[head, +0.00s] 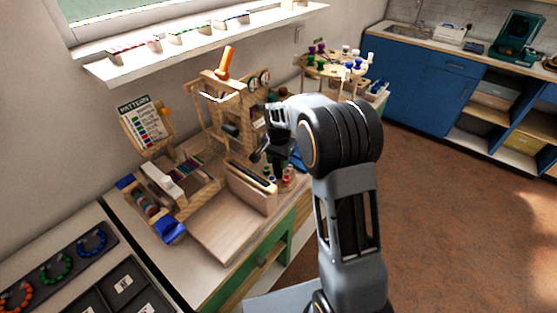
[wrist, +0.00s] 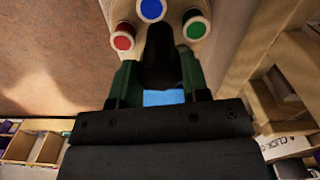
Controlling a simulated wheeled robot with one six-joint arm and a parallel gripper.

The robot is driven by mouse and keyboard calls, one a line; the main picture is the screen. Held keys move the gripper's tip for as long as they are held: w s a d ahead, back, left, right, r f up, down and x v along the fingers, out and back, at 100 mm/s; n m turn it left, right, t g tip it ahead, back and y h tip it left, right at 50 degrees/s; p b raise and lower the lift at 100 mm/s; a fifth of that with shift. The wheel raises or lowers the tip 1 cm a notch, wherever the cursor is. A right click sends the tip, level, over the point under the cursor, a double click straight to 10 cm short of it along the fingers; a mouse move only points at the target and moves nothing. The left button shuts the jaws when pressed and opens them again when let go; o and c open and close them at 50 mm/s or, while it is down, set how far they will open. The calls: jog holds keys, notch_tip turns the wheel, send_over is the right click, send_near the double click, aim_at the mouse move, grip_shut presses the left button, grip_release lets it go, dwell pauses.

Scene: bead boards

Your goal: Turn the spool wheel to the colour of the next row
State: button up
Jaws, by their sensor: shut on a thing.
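The spool wheel shows in the wrist view as a pale wooden disc edge with a red spool (wrist: 122,37), a blue spool (wrist: 151,9) and a green spool (wrist: 195,25). In the head view the wheel (head: 287,185) is small and partly hidden by my arm. My gripper (wrist: 158,68) points down at the wheel and is shut on a dark part at its middle. My gripper (head: 276,165) also shows in the head view. The pattern card (head: 146,122) stands at the left with coloured rows, too small to read.
The wooden loom frame (head: 225,115) with an orange handle (head: 224,62) stands just left of my gripper. A round rack (head: 335,68) of several coloured spools stands behind. Black trays (head: 120,288) lie at the front left. The floor at right is open.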

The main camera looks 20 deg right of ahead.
jog(key=shift+r+m, duration=0.1)
jog(key=shift+m, duration=0.5)
jog(key=o, duration=0.9)
notch_tip(320, 180, up, 14)
jog(key=shift+f, duration=0.15)
dwell(0.3)
